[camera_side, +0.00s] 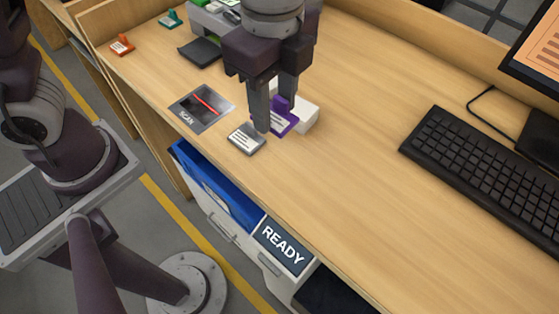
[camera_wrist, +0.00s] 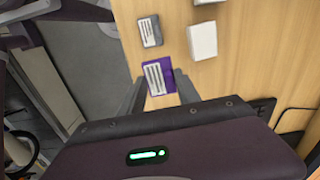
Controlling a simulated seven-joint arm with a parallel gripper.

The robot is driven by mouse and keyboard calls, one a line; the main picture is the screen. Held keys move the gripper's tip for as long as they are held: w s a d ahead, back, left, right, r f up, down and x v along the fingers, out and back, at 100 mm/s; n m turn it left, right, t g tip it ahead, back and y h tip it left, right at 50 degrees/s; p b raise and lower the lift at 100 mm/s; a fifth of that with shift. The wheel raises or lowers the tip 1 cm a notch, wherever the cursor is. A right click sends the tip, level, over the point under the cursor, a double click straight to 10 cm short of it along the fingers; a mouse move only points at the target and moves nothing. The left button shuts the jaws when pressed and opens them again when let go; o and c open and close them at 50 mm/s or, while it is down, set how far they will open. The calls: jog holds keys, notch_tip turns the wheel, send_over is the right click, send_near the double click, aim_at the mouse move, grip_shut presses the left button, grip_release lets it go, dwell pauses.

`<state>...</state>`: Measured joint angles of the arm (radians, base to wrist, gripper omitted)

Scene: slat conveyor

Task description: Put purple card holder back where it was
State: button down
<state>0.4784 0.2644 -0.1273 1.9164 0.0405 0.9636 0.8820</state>
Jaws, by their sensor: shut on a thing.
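The purple card holder (camera_side: 284,118) has a white label with dark lines and an upright purple tab. My gripper (camera_side: 278,115) points down over the desk and is shut on it. In the wrist view the purple card holder (camera_wrist: 160,77) lies between the tips of my gripper (camera_wrist: 158,88). One finger hides part of it in the side view. I cannot tell whether its base touches the desk.
A grey card holder (camera_side: 246,139) sits just left of my gripper, and a white box (camera_side: 302,116) close behind it. The SCAN pad (camera_side: 202,107), orange (camera_side: 122,45) and green (camera_side: 171,19) holders are further left. A keyboard (camera_side: 488,160) is at right; the desk between is clear.

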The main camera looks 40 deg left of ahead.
aim_at(280, 168)
jog(key=shift+s+d+f+m, duration=0.25)
jog(key=shift+d+f, duration=0.1)
jog(key=shift+d, duration=0.2)
jog(key=shift+s+d+f+m, duration=0.15)
jog(key=shift+s+d+f, duration=0.15)
jog(key=shift+d, duration=0.2)
notch_tip(280, 168, down, 9)
jog(key=shift+w+r, duration=0.1)
jog(key=shift+r, duration=0.1)
jog(key=c, duration=0.9)
grip_release()
jog(key=shift+f, duration=0.1)
jog(key=shift+o, duration=0.2)
